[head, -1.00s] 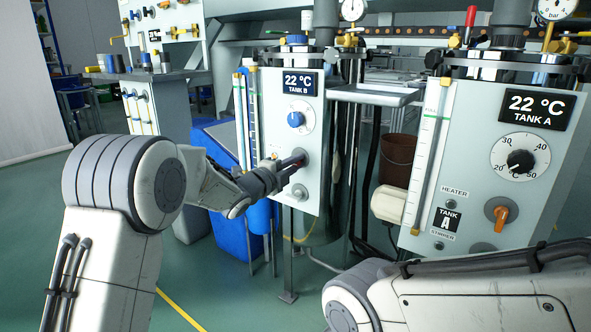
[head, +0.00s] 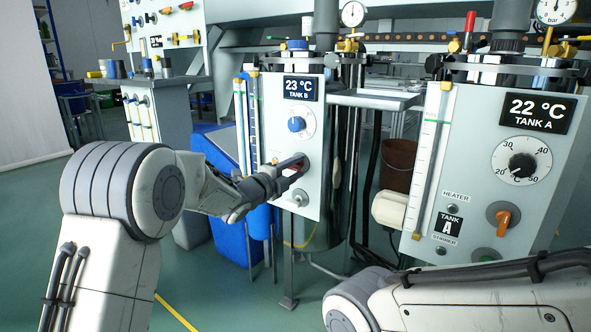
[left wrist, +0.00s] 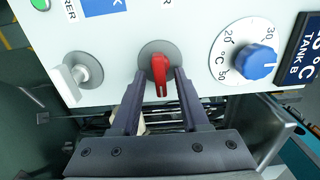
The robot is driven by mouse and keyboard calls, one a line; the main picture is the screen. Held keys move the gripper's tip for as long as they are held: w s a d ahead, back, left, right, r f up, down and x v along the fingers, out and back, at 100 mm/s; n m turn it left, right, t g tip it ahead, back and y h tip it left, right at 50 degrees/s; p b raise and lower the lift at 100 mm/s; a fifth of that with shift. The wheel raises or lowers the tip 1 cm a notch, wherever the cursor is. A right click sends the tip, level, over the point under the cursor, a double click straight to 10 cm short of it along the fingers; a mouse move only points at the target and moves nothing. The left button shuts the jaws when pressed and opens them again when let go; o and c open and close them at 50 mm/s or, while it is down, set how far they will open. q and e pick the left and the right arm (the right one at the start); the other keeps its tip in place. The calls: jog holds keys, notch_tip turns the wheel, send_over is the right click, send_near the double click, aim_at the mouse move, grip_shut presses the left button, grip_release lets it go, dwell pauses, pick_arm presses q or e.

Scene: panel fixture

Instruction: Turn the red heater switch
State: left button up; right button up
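The red heater switch (left wrist: 160,72) is on the Tank B panel, on a round grey plate. In the left wrist view its handle points toward my gripper's palm. In the head view only a bit of red (head: 297,167) shows beside my fingers. My left gripper (left wrist: 161,78) is open, with one dark finger on each side of the handle and visible gaps. Its fingertips are close to the panel; I cannot tell whether they touch it. The Tank B display (head: 301,88) reads 23 °C. My right gripper is outside both views; only its arm shows.
The blue dial (left wrist: 256,61) and a silver lever (left wrist: 82,72) flank the switch in the wrist view. The Tank A panel (head: 470,165) has an orange switch (head: 503,217). A blue bin (head: 222,232) stands behind my left arm.

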pick_arm(q)
jog(key=p+v, duration=0.4)
jog(key=v, duration=0.6)
jog(key=shift+s+a, duration=0.15)
jog(key=shift+s, duration=0.05)
